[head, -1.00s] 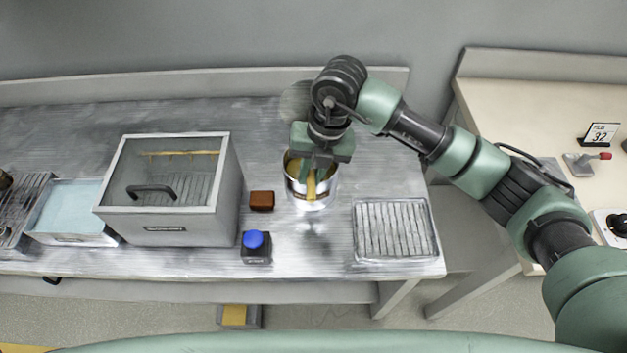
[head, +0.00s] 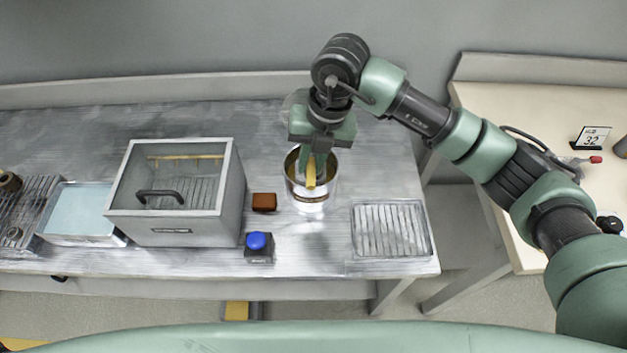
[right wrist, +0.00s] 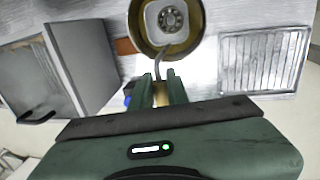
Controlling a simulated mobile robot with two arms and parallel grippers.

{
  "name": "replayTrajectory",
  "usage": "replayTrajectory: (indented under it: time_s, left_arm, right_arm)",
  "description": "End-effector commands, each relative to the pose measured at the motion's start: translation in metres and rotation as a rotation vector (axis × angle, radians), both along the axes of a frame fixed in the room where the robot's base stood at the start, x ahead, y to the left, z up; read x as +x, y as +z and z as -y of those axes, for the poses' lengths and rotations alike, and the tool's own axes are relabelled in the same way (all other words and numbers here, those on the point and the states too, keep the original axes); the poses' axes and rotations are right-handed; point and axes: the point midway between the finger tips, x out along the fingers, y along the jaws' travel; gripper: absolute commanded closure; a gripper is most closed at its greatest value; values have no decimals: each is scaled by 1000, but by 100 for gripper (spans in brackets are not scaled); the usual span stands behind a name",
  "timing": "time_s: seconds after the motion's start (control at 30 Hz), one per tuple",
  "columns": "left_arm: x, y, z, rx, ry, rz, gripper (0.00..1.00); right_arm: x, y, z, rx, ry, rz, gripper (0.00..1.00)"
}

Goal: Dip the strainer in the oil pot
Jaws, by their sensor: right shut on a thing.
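The oil pot (head: 302,203) is a round metal pot standing on the steel counter, with a yellowish inside. My right gripper (head: 316,160) points down over it and is shut on the yellow handle of the strainer (head: 311,176). In the right wrist view the gripper (right wrist: 163,82) holds the handle, and a bent stem leads to the strainer's pale, rounded-square head (right wrist: 171,19). The head shows within the round rim of the pot (right wrist: 137,35). I cannot tell how deep it sits. My left gripper is not in view.
A glass-topped box (head: 179,228) with a black handle stands left of the pot. A brown block (head: 264,202) and a blue-topped button (head: 258,243) lie between. A wire rack (head: 391,231) is on the right. A blue-filled tray (head: 78,210) is further left.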

Motion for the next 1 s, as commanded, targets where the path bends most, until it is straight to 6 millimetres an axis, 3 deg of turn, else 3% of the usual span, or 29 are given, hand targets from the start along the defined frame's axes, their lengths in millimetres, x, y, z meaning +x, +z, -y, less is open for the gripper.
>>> replayTrajectory:
  time_s: [0.7, 1.0]
  left_arm:
    - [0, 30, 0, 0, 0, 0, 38]
    - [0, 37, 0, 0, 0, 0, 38]
  right_arm:
    - [1, 53, 0, 1, -1, 4, 100]
    - [1, 65, 0, 1, 0, 2, 100]
